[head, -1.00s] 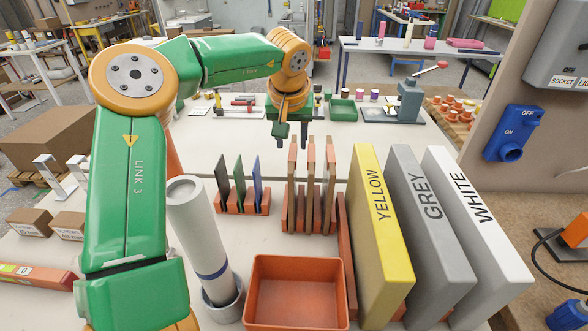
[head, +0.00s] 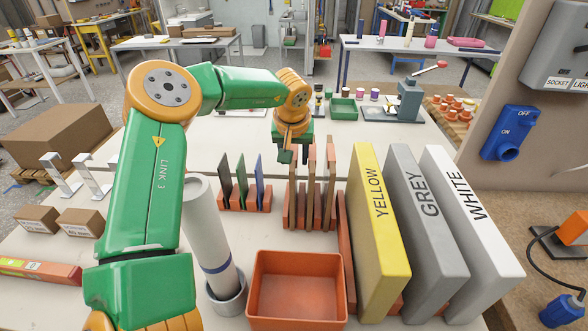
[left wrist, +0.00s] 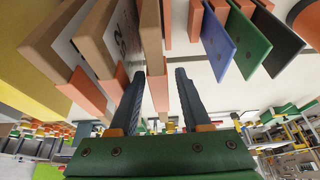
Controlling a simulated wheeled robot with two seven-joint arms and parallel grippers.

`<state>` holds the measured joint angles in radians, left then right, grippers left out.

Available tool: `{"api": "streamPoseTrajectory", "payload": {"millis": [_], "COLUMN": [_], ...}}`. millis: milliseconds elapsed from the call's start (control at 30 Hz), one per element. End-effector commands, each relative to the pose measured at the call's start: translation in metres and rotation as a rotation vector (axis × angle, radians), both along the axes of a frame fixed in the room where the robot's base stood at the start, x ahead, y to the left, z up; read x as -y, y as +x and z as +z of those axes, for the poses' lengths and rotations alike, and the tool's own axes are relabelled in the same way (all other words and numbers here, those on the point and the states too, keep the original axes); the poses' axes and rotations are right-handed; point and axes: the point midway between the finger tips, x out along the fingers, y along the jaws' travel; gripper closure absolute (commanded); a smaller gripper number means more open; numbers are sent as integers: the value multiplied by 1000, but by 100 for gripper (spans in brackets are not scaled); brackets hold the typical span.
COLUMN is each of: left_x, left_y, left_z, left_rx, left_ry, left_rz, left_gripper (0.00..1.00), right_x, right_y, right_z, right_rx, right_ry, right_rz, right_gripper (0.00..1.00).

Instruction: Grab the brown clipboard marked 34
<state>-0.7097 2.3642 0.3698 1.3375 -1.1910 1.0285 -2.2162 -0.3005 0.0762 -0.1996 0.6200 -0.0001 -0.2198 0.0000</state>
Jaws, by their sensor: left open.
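Several brown clipboards (head: 330,185) stand upright in an orange rack (head: 318,224) at the centre of the bench. In the left wrist view, one brown board (left wrist: 151,40) stands edge-on near the gap between my fingers, closer to the left-hand finger. Another board beside it carries a white sheet (left wrist: 126,32) with dark marks that I cannot read. My left gripper (head: 295,156) is open at the far end of the rack; its two dark fingers also show in the left wrist view (left wrist: 160,78). No number 34 is legible. My right gripper is not in view.
A smaller rack (head: 244,204) with green and blue boards stands left of the clipboards. Yellow (head: 370,215), grey (head: 420,215) and white (head: 468,215) slabs stand to the right. An orange bin (head: 297,321) and a tube in a round holder (head: 205,222) are in front.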

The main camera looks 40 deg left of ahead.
Motion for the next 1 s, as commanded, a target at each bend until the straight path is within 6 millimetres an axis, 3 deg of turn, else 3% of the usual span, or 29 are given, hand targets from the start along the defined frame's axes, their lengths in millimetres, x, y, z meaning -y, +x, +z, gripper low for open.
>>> {"api": "streamPoseTrajectory", "payload": {"millis": [233,267,400,433,1000], "left_x": [0,0,0,0,0], "left_y": [0,0,0,0,0], "left_z": [0,0,0,0,0], "left_rx": [0,0,0,0,0], "left_ry": [0,0,0,0,0], "left_rz": [0,0,0,0,0], "left_gripper": [52,58,96,100,100], "right_x": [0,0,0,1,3], "right_y": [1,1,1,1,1], "right_z": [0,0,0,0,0], "right_rx": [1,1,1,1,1], "right_ry": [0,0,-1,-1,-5], "right_rz": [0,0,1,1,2], "right_gripper": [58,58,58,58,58]}}
